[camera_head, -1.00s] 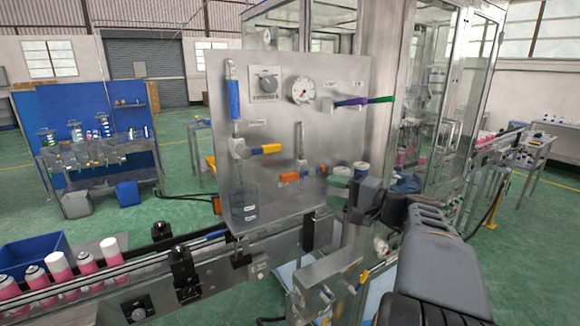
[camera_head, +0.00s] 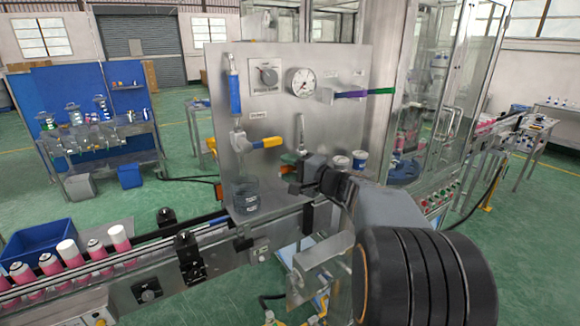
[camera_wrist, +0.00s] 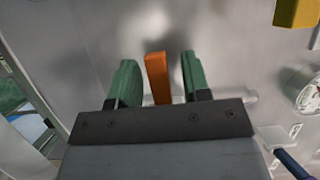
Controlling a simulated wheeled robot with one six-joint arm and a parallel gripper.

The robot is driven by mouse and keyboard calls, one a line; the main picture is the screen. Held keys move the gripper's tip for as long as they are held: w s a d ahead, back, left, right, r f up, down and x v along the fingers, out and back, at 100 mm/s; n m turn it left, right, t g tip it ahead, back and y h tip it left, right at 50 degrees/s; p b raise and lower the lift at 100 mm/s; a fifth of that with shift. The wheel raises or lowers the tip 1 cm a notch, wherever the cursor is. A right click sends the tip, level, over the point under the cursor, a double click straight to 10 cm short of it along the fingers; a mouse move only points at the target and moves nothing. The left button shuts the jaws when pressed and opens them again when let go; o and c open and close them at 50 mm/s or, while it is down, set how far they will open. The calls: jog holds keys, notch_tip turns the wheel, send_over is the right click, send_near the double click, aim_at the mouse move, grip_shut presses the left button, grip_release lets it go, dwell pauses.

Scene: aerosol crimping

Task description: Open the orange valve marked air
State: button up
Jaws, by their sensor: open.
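The orange valve handle (camera_wrist: 157,78) stands between the two green fingers of my gripper (camera_wrist: 160,82) in the wrist view. The fingers are apart, with a gap on each side of the handle. In the head view, my gripper (camera_head: 291,189) is at the lower part of the metal panel (camera_head: 347,104). The valve's label cannot be read. A vertical pipe (camera_head: 301,128) rises above this valve.
A yellow-handled valve (camera_head: 266,143) sits to the left on the panel, also at the wrist view's top right (camera_wrist: 297,12). A conveyor with pink-and-white cans (camera_head: 97,250) runs below left.

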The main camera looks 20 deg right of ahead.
grip_shut()
dwell(0.4)
